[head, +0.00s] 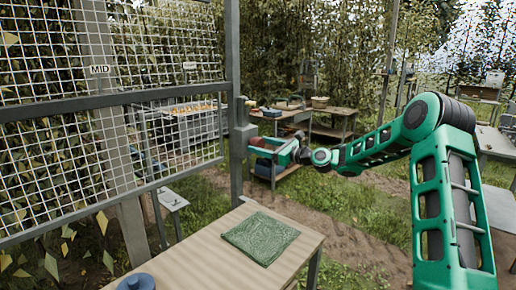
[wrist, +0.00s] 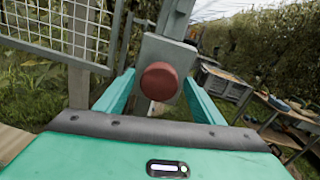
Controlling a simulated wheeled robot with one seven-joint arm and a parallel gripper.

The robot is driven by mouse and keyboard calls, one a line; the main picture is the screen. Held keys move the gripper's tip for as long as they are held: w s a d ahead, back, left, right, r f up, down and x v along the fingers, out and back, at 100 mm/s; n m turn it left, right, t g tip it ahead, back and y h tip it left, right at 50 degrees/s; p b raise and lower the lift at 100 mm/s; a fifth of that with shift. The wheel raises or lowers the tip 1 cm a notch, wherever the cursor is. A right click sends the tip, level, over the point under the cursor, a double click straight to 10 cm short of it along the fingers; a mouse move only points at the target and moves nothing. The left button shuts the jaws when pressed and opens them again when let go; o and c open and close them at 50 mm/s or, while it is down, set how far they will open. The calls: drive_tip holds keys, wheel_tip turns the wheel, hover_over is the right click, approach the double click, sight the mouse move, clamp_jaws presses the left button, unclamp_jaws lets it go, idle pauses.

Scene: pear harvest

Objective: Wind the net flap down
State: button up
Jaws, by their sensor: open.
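The net flap (head: 125,150), a white wire mesh in a grey frame, hangs at the left of the head view. One grey bar crosses it below a "MID" label (head: 99,70); a lower bar edges it near the table. A grey box (head: 239,140) sits on the post at its right. A round red knob (wrist: 160,82) faces me from that box in the wrist view. My gripper (head: 272,152) is open at the box. In the wrist view its two teal fingers (wrist: 160,98) stand on either side of the knob, with visible gaps.
A wooden table (head: 200,245) with a folded green cloth (head: 260,237) and a blue round object (head: 136,282) stands in front, below my arm's level. Behind are a crate of fruit (head: 190,125) and a workbench (head: 315,112). A dirt path runs at right.

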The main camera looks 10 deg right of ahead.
drive_tip(key=shift+w+a, duration=0.45)
drive_tip(key=shift+w, duration=0.15)
drive_tip(key=shift+c, duration=0.6)
drive_tip(key=c, duration=0.9)
